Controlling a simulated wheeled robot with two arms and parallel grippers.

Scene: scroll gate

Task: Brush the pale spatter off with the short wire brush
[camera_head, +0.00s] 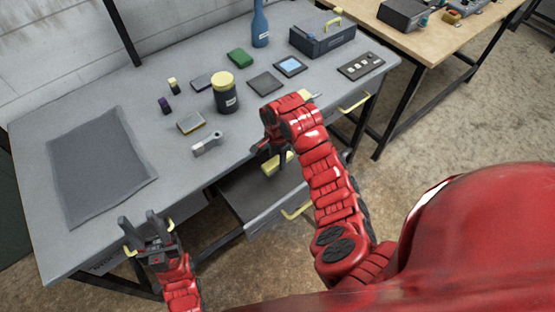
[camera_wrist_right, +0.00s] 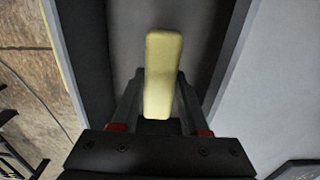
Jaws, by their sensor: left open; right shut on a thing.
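My right gripper (camera_head: 268,150) is shut on a pale yellow bar-shaped thing (camera_head: 277,163), inside or just over an open drawer (camera_head: 240,195). In the right wrist view the yellow thing (camera_wrist_right: 163,75) stands between the fingers (camera_wrist_right: 158,110), its long side pointing away from the palm. No bristles show, so I cannot tell whether it is the short wire brush. My left gripper (camera_head: 146,222) is open and empty by the workbench's front left edge. I cannot make out the pale spatter in either view.
The grey workbench (camera_head: 75,115) carries a dark mat (camera_head: 100,165), a grey metal part (camera_head: 207,143), a yellow-lidded jar (camera_head: 226,98), a blue bottle (camera_head: 260,28), a toolbox (camera_head: 322,38) and several small items. The open drawer's front has a yellow handle (camera_head: 297,211). A wooden table stands behind.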

